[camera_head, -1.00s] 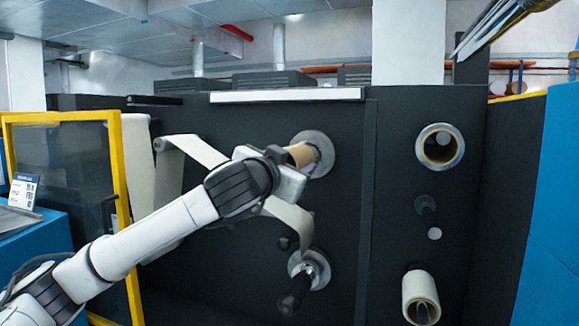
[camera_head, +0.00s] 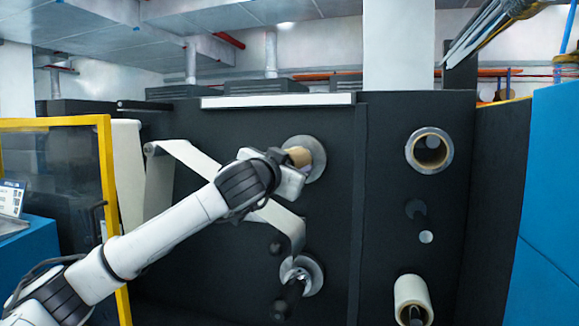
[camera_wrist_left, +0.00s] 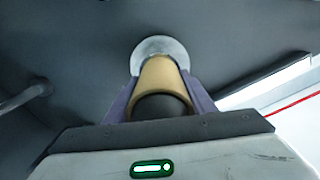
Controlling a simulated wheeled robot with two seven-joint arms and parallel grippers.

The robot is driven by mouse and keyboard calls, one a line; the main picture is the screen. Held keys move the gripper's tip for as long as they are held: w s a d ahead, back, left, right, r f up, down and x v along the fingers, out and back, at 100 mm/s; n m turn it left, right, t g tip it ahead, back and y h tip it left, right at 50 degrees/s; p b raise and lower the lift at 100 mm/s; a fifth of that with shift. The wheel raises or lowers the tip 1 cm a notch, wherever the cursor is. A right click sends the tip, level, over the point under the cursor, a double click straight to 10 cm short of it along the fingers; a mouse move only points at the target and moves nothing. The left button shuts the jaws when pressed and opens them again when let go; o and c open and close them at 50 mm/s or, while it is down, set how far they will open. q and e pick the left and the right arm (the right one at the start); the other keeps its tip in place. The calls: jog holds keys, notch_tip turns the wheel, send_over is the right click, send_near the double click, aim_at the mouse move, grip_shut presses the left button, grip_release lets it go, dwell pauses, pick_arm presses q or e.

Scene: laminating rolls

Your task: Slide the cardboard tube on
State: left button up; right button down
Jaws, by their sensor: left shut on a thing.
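The cardboard tube (camera_head: 299,157) is tan and sits at the upper round metal flange (camera_head: 315,168) on the dark machine front. My left gripper (camera_head: 285,172) is shut on it, partly hidden by my wrist. In the left wrist view the tube (camera_wrist_left: 160,75) lies between the two purple fingers and points at the pale flange (camera_wrist_left: 160,47). A dark round shaft end (camera_wrist_left: 160,106) shows in the tube's near opening, so the tube appears to be around the shaft. Whether the tube's far end touches the flange I cannot tell. My right gripper is out of view.
A lower spindle (camera_head: 292,290) with a white web (camera_head: 275,217) is below my left arm. A hollow roll (camera_head: 429,150) and a white roll (camera_head: 412,295) are on the right panel. A yellow-framed door (camera_head: 106,200) stands open at left, near my arm.

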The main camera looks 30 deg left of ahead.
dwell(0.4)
pick_arm(q)
jog(key=o, duration=1.1)
jog(key=shift+o, duration=0.2)
jog(key=shift+s, duration=0.1)
